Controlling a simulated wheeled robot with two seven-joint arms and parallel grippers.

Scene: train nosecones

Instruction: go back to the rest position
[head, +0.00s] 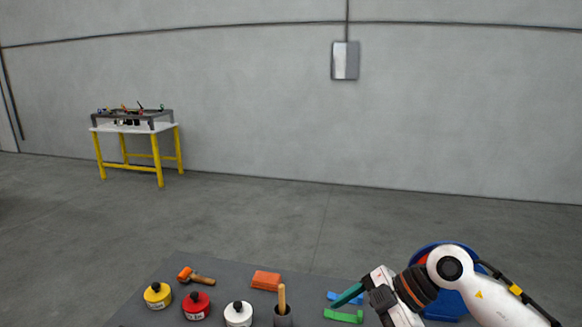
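My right gripper (366,287) comes in from the right, over the right part of the grey table (230,272). A dark teal elongated piece (348,294) sticks out at its tip, pointing left and down. I cannot tell whether this piece is a finger or a held thing, so the opening is unclear. Below it lie a blue piece (336,296) and a green piece (343,316), partly overlapped by the teal piece in the picture. My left gripper is not in view.
On the table are yellow (157,295), red (196,305) and white (239,314) lidded containers, an orange mallet (186,274), an orange block (266,280) and a wooden handle (281,298) in a dark holder. A blue bin (436,310) sits behind my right arm. A yellow-legged table (155,152) stands far off.

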